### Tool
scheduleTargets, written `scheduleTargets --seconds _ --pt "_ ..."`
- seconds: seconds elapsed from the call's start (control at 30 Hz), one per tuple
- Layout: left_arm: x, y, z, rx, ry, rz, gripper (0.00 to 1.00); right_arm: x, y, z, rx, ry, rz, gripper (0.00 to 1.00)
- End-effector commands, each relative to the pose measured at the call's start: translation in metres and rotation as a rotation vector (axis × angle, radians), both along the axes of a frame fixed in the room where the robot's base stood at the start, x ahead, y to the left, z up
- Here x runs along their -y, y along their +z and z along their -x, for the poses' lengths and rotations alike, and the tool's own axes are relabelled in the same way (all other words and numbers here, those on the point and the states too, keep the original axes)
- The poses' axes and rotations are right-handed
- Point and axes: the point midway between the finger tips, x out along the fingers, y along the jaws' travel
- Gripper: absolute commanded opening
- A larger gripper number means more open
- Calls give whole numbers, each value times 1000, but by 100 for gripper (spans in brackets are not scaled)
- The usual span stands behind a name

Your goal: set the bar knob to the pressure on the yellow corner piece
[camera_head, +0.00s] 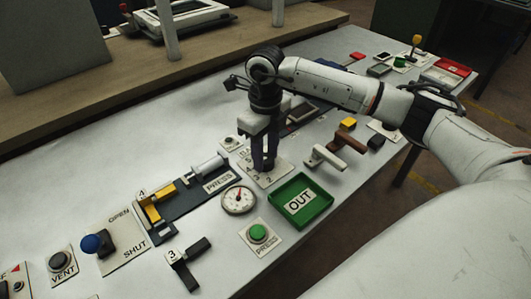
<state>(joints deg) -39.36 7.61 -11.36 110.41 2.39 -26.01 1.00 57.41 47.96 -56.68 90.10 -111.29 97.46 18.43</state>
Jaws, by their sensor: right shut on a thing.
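The yellow corner piece (161,208) lies in the dark press fixture left of centre, beside a small tag reading 4. The bar knob's plate (279,176) is right of the press, with a 2 readable on it. My right gripper (264,168) points down over this plate, shut on the bar knob, which its fingers mostly hide. I cannot read the knob's setting. A round white gauge (238,200) lies just left of and nearer than the plate; its reading is too small to tell. My left gripper is not in view.
The press cylinder (208,166) stands behind the yellow piece. A green OUT tray (300,201), a green PRESS button (258,233), a dark corner piece (187,264) tagged 3 and a blue-topped lever (92,243) are nearby. White (325,157) and brown (348,142) pieces lie right.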

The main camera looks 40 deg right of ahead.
Motion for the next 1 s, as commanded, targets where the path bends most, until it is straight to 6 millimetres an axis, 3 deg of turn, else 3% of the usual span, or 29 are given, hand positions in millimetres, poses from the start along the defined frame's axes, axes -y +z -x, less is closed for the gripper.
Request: scheduleTargets --seconds 0.57,0.6,0.67,1.0 --pt "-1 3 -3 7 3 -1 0 0 1 -1 4 -28 0 12" --pt "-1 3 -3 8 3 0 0 0 1 -1 4 -28 0 41" --pt "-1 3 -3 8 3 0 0 0 1 -1 4 -28 0 51" --pt "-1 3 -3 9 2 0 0 0 2 -1 2 -27 0 53"
